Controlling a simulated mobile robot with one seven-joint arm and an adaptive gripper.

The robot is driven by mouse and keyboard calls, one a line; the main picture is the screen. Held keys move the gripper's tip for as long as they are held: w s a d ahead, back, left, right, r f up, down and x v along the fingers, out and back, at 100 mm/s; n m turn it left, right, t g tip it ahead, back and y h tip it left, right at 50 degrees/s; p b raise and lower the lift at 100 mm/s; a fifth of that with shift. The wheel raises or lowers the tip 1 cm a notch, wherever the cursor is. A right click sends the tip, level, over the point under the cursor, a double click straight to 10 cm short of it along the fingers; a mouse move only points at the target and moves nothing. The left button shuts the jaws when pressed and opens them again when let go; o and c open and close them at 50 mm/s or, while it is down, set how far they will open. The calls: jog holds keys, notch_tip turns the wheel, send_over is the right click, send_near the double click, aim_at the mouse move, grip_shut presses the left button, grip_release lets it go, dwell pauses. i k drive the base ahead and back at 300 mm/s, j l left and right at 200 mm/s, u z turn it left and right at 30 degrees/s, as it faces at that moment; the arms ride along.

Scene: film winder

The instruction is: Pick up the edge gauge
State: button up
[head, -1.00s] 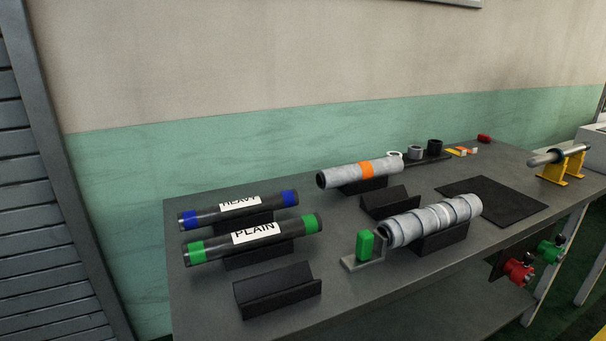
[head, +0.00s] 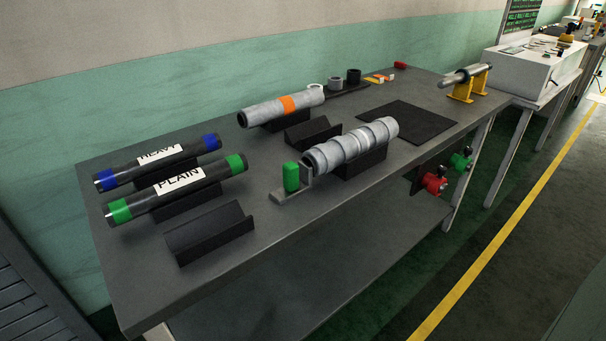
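What looks like the edge gauge (head: 291,178) is a grey angled piece with a green upright block. It stands on the bench near its front edge, at the near end of a lumpy grey roll (head: 350,144). Its upright grey plate is close against the roll's end; I cannot tell whether they touch. The roll rests in a black cradle (head: 363,164). My gripper is not in view.
The grey bench (head: 255,245) also holds rolls labelled HEAVY (head: 160,162) and PLAIN (head: 178,190), an empty black cradle (head: 209,233), an orange-banded roll (head: 282,107) and a black mat (head: 408,123). Yellow stands (head: 468,85) hold a metal rod. Open floor lies right of the bench.

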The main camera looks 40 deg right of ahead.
aim_at(297, 179)
jog(key=k+l+u, duration=0.1)
jog(key=l+u, duration=0.25)
jog(key=k+l+u, duration=0.1)
jog(key=u, duration=0.25)
jog(key=k+l+u, duration=0.15)
jog(key=u, duration=0.15)
jog(key=k+l+u, duration=0.1)
jog(key=k+l, duration=0.25)
jog(key=k+l+u, duration=0.1)
jog(key=k+l, duration=0.2)
jog(key=k, duration=0.15)
jog(key=i+l, duration=0.35)
